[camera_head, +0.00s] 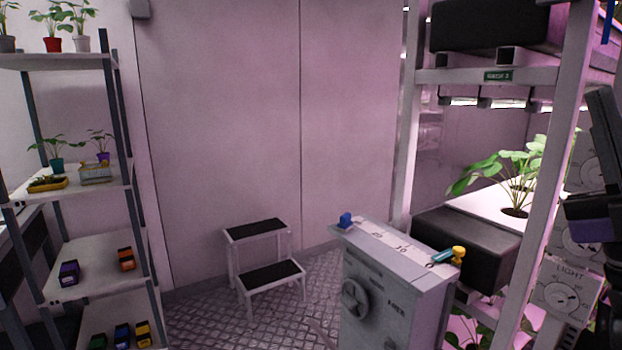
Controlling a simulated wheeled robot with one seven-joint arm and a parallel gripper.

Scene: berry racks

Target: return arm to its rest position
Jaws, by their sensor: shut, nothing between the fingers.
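Dark parts of my own arm (604,215) stand upright along the right edge of the head view, partly cut off by the frame. They overlap the front of the rack and its dial panels. I cannot make out my gripper's fingers in this view.
A grey cabinet (385,300) with a dial and coloured knobs stands right of centre, close to the plant rack (570,120). A step stool (268,270) stands by the back wall. A shelf (95,270) with pots and small coloured items is at left. Patterned floor shows between.

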